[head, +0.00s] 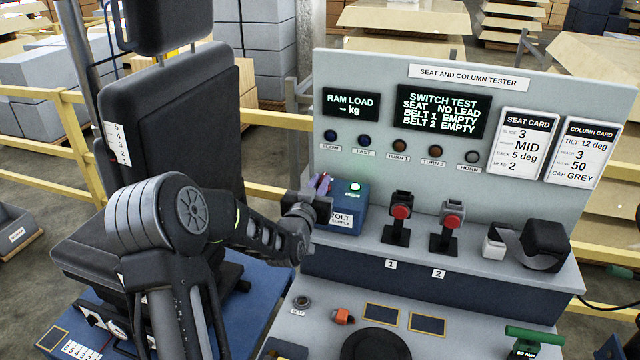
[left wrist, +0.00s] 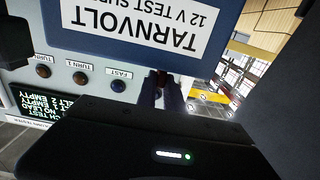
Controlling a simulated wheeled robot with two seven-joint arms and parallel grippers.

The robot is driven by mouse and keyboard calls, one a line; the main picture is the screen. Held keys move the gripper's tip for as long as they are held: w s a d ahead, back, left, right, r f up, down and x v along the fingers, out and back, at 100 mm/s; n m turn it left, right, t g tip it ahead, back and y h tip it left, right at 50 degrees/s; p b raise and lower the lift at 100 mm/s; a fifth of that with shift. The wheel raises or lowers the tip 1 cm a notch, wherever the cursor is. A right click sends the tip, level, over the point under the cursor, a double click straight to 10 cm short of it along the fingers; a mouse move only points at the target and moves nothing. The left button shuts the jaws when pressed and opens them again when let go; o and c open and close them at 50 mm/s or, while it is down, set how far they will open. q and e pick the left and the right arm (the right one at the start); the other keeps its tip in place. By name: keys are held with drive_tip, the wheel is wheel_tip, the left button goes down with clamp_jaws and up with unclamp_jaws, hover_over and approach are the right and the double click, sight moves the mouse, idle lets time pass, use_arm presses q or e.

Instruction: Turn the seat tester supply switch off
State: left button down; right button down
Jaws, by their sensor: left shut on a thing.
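The seat tester supply (head: 347,221) is a blue box with a white label, standing at the left end of the tester's shelf. A green light (head: 355,187) glows on its top. My left gripper (head: 322,184) is at the box's upper left side, its fingers close together. In the left wrist view the box's label (left wrist: 150,22) appears upside down and the fingertips (left wrist: 165,90) are beside the box's edge. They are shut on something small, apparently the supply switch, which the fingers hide. My right gripper is not in view.
The tester panel (head: 412,98) stands behind, with lit displays and a row of buttons. Two red-buttoned buckle stands (head: 400,211) and a black belt reel (head: 545,245) are to the right. A black seat (head: 182,120) stands at the left, near my left arm.

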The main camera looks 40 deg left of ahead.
use_arm(q)
drive_tip(key=shift+w+d+f+n+g+y+b, duration=0.15)
drive_tip(key=shift+n+g+y+b, duration=0.2)
drive_tip(key=shift+y+b, duration=0.3)
drive_tip(key=shift+d+f+n+g+y+b, duration=0.2)
drive_tip(key=shift+n+y+b, duration=0.25)
drive_tip(key=shift+b, duration=0.35)
drive_tip(key=shift+w+d+r+n+g+y+b, duration=0.15)
drive_tip(key=shift+n+g+y+b, duration=0.4)
drive_tip(key=shift+n+y+b, duration=0.35)
drive_tip(key=n+g+y, duration=0.2)
drive_tip(key=y, duration=0.1)
drive_tip(key=shift+w+d+r+g, duration=0.15)
drive_tip(key=shift+w+d+g, duration=0.05)
drive_tip(key=shift+g, duration=0.2)
drive_tip(key=shift+w+d+n+g+y+b, duration=0.15)
drive_tip(key=shift+n+g+y+b, duration=0.25)
drive_tip(key=shift+n+g+y, duration=0.7)
drive_tip(key=n+g+b, duration=0.1)
drive_tip(key=n+g+y+b, duration=0.1)
drive_tip(key=g, duration=0.1)
drive_tip(key=shift+w+d+g+y, duration=0.1)
drive_tip(key=shift+w+g+y, duration=0.1)
drive_tip(key=shift+g+y, duration=0.1)
drive_tip(key=shift+w+r+n+g+y+b, duration=0.1)
drive_tip(key=shift+n+g+y+b, duration=0.3)
drive_tip(key=shift+n+g, duration=0.85)
drive_tip(key=shift+g, duration=0.25)
